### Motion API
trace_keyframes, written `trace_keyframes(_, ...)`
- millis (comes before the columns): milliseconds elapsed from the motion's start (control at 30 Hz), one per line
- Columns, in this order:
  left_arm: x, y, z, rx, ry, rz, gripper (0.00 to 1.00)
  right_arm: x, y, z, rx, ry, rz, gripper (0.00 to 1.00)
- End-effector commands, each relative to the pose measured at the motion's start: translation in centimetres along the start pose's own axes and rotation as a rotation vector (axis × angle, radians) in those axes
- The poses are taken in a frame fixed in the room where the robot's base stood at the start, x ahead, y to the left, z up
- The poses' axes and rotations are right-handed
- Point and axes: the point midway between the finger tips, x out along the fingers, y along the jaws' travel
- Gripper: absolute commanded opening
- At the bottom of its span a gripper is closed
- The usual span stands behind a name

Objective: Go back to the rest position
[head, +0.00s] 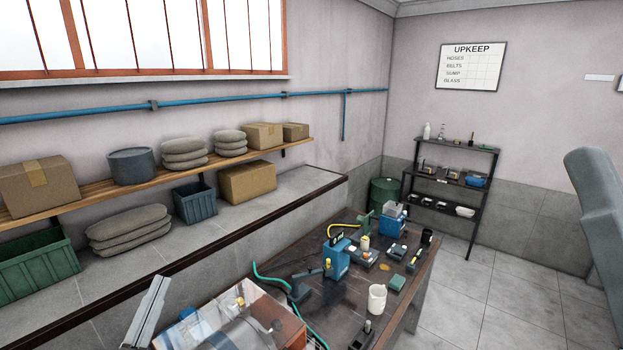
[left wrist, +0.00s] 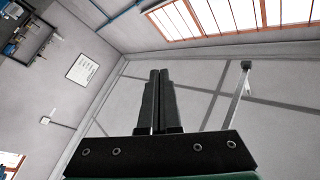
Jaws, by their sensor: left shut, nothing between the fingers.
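My left gripper (head: 158,284) shows at the bottom left of the head view, pointing up. It is in the air in front of the stone ledge, left of the workbench (head: 345,292). In the left wrist view, its two dark fingers (left wrist: 159,74) lie side by side, shut with nothing between them. That view is tilted and looks up at walls, ceiling and window, so nothing is close to the fingertips. My right gripper is not in view.
A ledge with a green crate (head: 38,268), sacks (head: 128,228) and a blue bin (head: 194,203) runs along the left wall. A black rack (head: 452,180) stands at the back.

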Motion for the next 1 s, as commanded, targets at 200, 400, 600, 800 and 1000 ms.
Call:
trace_keyframes(200, -2.1, -6.9, -18.3, -0.234, 0.375, -0.098, 0.00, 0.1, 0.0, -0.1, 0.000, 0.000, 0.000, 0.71)
trace_keyframes(400, -7.5, -11.3, -25.4, -0.529, 0.579, -0.085, 0.00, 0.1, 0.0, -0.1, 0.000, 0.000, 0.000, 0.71)
trace_keyframes(600, -7.1, -10.9, -25.0, -0.649, 0.561, -0.039, 0.00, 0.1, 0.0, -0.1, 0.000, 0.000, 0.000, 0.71)
trace_keyframes(800, -7.1, -10.9, -24.9, -0.646, 0.559, -0.040, 0.00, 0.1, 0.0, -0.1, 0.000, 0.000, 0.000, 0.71)
trace_keyframes(1000, -7.0, -10.8, -24.9, -0.645, 0.558, -0.041, 0.00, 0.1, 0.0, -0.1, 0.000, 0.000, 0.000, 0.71)
